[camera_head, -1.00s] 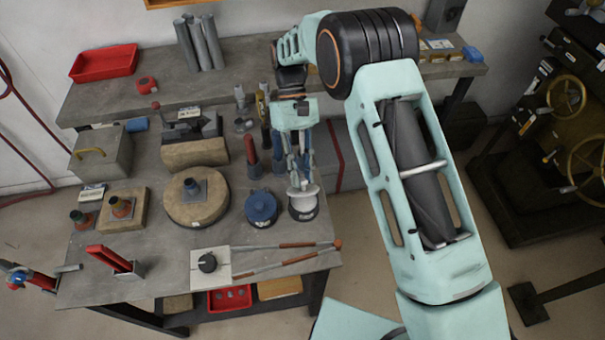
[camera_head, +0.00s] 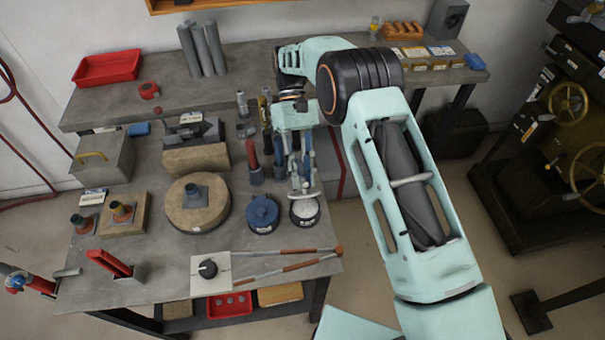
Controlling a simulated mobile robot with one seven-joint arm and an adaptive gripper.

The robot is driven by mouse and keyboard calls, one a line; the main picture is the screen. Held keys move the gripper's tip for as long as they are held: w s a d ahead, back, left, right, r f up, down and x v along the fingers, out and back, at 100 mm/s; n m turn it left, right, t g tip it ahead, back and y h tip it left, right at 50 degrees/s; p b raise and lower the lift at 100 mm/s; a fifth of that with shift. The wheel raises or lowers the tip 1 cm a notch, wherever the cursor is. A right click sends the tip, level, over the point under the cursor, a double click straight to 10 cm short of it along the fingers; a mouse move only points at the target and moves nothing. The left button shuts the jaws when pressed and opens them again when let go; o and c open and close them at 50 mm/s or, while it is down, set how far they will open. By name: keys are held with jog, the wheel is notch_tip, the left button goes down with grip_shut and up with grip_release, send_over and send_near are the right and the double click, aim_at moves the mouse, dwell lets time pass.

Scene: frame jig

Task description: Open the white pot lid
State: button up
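The white pot (camera_head: 305,211) stands near the right edge of the workbench, with a round whitish top and a dark lower rim. Whether that top is the lid or the pot's inside is too small to tell. My gripper (camera_head: 303,189) points down right over the back edge of the pot, and its fingers cover part of it. Contact between the fingertips and the white top, and the spread of the fingers, cannot be made out. No separate lid shows on the bench.
A blue-lidded pot (camera_head: 262,210) stands close on the left. A round wooden block (camera_head: 194,222) is farther left. Upright tools (camera_head: 253,160) stand behind, near my gripper. Long red-handled tongs (camera_head: 290,269) lie in front, beside a white plate with a black knob (camera_head: 224,269).

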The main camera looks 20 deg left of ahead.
jog(key=o, duration=0.4)
jog(key=shift+o, duration=0.2)
notch_tip(320, 180, up, 10)
dwell(0.6)
